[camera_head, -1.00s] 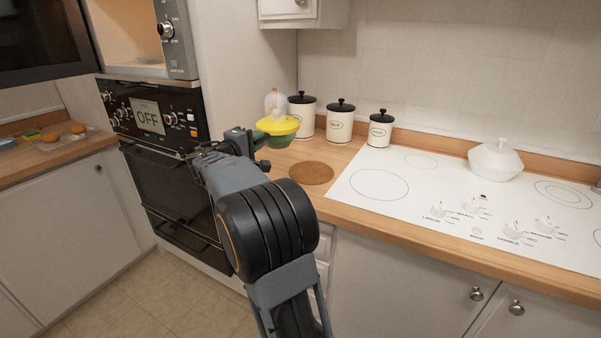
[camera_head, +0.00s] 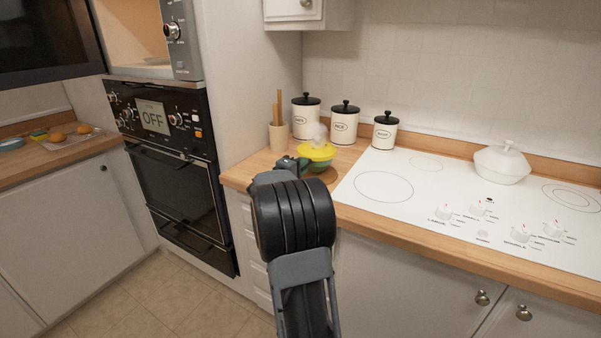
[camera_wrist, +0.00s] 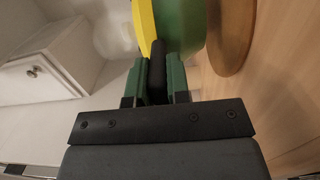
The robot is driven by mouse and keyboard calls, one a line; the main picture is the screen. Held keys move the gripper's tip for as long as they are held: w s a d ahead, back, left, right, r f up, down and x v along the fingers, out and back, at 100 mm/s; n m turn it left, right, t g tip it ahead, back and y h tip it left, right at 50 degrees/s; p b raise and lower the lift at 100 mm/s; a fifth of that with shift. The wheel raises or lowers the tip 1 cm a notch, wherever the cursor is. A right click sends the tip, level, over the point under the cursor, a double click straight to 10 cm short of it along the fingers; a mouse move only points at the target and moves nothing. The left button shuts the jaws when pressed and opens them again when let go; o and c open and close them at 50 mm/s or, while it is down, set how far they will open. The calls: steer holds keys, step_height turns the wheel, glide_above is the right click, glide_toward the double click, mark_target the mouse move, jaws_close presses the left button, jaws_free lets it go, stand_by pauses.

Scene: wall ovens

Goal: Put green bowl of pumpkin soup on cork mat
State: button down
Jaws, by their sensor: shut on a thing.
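The green bowl of pumpkin soup (camera_head: 318,165), with a yellow top and a pale steam-like puff above it, is over the cork mat (camera_head: 328,176) in the head view. My gripper (camera_head: 299,163) is shut on the bowl's near left side. In the wrist view, my gripper (camera_wrist: 158,70) has a dark piece between its fingers, beside the green bowl (camera_wrist: 188,28). The brown mat (camera_wrist: 238,35) lies just right of the bowl there. The bowl looks upright and low; I cannot tell whether its base touches the mat. It hides much of the mat.
White canisters with black lids (camera_head: 344,125) and a beige utensil holder (camera_head: 279,137) stand behind the bowl. The white cooktop (camera_head: 385,200) with a white lidded pot (camera_head: 502,164) is to the right. The oven column (camera_head: 165,150) is to the left.

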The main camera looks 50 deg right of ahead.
steer(key=shift+f, duration=0.9)
steer(key=shift+a+f+b, duration=0.1)
steer(key=shift+f+b, duration=0.05)
steer(key=shift+b, duration=0.2)
steer(key=c, duration=1.1)
jaws_free()
